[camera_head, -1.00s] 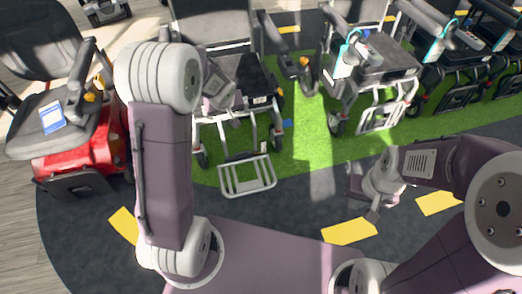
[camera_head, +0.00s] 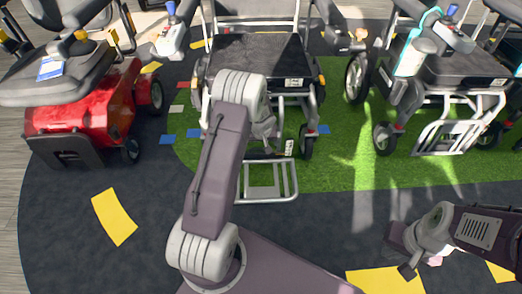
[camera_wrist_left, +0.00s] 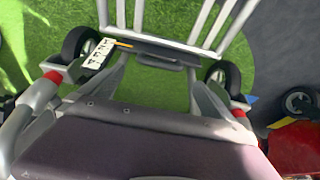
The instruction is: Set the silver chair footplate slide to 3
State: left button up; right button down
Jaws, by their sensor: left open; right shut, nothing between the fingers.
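The silver-framed chair with a black seat (camera_head: 262,55) stands ahead of me, facing me. Its silver footplate (camera_head: 287,180) points toward me and shows at the top of the left wrist view (camera_wrist_left: 168,14). A dark crossbar (camera_wrist_left: 155,52) lies at the footplate's inner end. Beside it is a white scale plate (camera_wrist_left: 98,53) with dark marks too small to read, and a thin orange pointer (camera_wrist_left: 123,44) at its edge. My left gripper (camera_head: 264,130) is open, above the inner end of the footplate, partly behind my forearm. My right gripper (camera_head: 402,252) is shut and empty at lower right.
A red scooter (camera_head: 85,105) stands at left, and its red body edges into the left wrist view. Another silver-framed chair (camera_head: 455,75) with a teal-trimmed bottle stands at right. Green flooring lies around the chairs. Dark floor with yellow marks (camera_head: 114,217) is clear in front.

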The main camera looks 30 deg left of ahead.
aim_at(261, 148)
pick_arm(q)
jog(key=b+x, duration=0.2)
jog(key=x, duration=0.5)
jog(key=shift+s, duration=0.1)
jog(key=shift+c, duration=0.3)
